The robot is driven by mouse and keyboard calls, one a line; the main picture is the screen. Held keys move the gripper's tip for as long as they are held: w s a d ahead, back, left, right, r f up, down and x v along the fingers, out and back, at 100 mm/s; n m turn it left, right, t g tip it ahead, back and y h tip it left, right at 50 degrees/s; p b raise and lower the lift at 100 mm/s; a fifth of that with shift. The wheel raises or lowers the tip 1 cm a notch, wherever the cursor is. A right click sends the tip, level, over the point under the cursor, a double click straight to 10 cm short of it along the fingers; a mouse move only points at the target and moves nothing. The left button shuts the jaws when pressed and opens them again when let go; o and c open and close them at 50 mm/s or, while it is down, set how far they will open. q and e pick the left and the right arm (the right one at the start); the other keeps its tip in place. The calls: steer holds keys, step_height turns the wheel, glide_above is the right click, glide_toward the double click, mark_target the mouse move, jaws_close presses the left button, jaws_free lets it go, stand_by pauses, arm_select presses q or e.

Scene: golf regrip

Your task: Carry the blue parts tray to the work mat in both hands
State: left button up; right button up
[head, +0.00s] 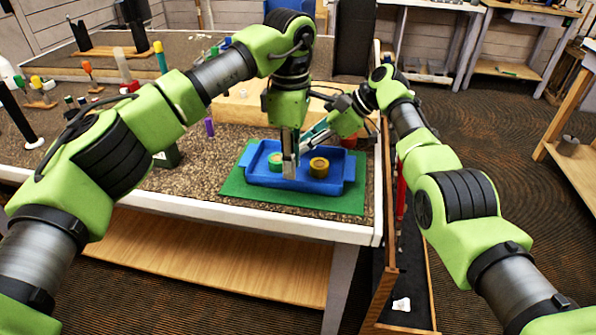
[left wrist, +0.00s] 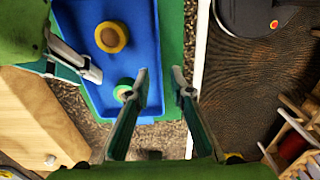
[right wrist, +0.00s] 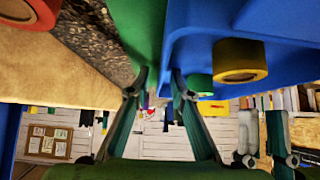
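The blue parts tray (head: 325,186) lies on the green mat (head: 235,188) near the bench's front right corner. It holds a green roll (head: 276,160) and a yellow roll with a brown core (head: 319,167). My left gripper (head: 289,170) points down at the tray's front side. In the left wrist view its open fingers (left wrist: 161,75) stand either side of the tray's long wall. My right gripper (right wrist: 159,75) is open at the tray's far side, one finger over the mat and one at the tray's blue wall. In the head view its fingertips are partly hidden.
A wooden block (head: 235,110) stands behind the tray. Bottles and tools crowd the bench's left part. An open drawer (head: 412,290) sticks out by the bench's right side with a white item (head: 402,304) in it.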

steer(key=shift+d+r, duration=0.2)
steer(key=shift+d, duration=0.05)
steer(key=v, duration=1.1)
steer(key=shift+d+r, duration=0.15)
arm_select(q)
step_height(320, 180, up, 7)
steer(key=shift+f, duration=0.15)
